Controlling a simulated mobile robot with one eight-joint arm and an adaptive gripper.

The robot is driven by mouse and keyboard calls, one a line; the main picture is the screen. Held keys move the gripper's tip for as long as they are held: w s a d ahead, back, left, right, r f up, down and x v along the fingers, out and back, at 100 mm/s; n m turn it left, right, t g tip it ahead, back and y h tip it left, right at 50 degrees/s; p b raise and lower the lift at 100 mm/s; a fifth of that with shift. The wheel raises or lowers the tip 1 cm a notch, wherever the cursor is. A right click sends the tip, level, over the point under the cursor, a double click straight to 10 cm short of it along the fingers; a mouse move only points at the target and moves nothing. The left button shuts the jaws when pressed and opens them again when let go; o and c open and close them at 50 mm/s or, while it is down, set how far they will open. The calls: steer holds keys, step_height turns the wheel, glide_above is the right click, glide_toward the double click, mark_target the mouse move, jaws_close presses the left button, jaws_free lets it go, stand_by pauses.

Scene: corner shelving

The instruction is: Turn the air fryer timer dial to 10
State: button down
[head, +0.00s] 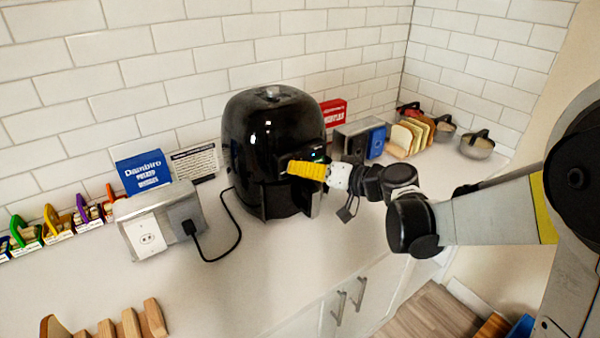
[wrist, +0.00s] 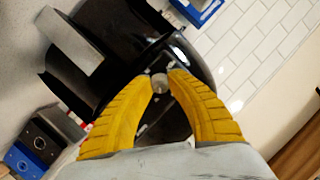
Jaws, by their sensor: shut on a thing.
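The air fryer (head: 265,125) is glossy black and stands on the counter against the tiled wall, its front with the basket handle facing right and forward. In the wrist view the fryer's black body (wrist: 115,35) fills the upper middle. My gripper (head: 292,169) is at the fryer's front panel. In the wrist view its yellow fingers (wrist: 160,82) are closed around a small round grey timer dial (wrist: 160,83), one finger on each side. The dial's numbers and pointer cannot be read. In the head view the dial is hidden by the fingers.
An outlet box (head: 150,238) with a plugged black cord stands left of the fryer, near a blue box (head: 144,172). A toaster (head: 352,143), bread slices (head: 412,132) and lidded pots (head: 477,145) stand to the right.

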steer(key=shift+f+m+y+b, duration=0.1)
steer(key=shift+m+y+b, duration=0.35)
steer(key=shift+m, duration=0.35)
steer(key=c, duration=1.2)
jaws_free()
steer(key=v, duration=1.2)
